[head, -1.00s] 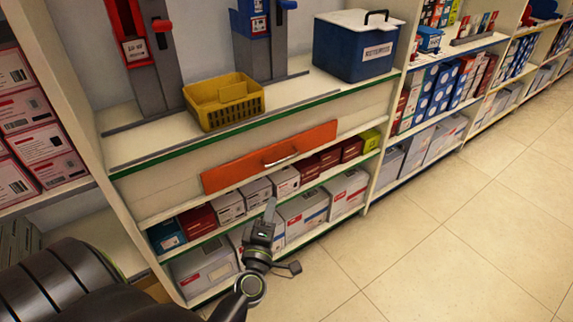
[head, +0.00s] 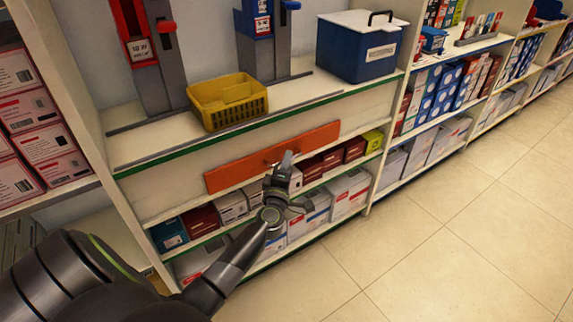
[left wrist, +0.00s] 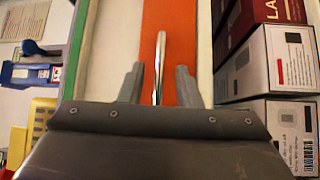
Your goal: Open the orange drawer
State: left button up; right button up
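The orange drawer (head: 235,172) is a flat front set in the shelf unit, and it looks shut. Its metal handle (left wrist: 160,65) shows in the left wrist view. My left gripper (head: 291,157) is in front of the handle and covers part of it in the head view. In the left wrist view the left gripper (left wrist: 158,82) is open, with one finger on each side of the handle. I cannot tell whether the fingers touch it. My right gripper is not in view.
A yellow basket (head: 228,102) and a blue box with a white lid (head: 360,52) stand on the shelf above. Several boxes (head: 232,208) line the shelf below the drawer. The tiled floor (head: 450,240) to the right is clear.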

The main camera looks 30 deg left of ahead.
pick_arm(q)
jog(key=shift+w, duration=0.1)
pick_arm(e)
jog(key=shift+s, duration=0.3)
pick_arm(q)
grip_shut()
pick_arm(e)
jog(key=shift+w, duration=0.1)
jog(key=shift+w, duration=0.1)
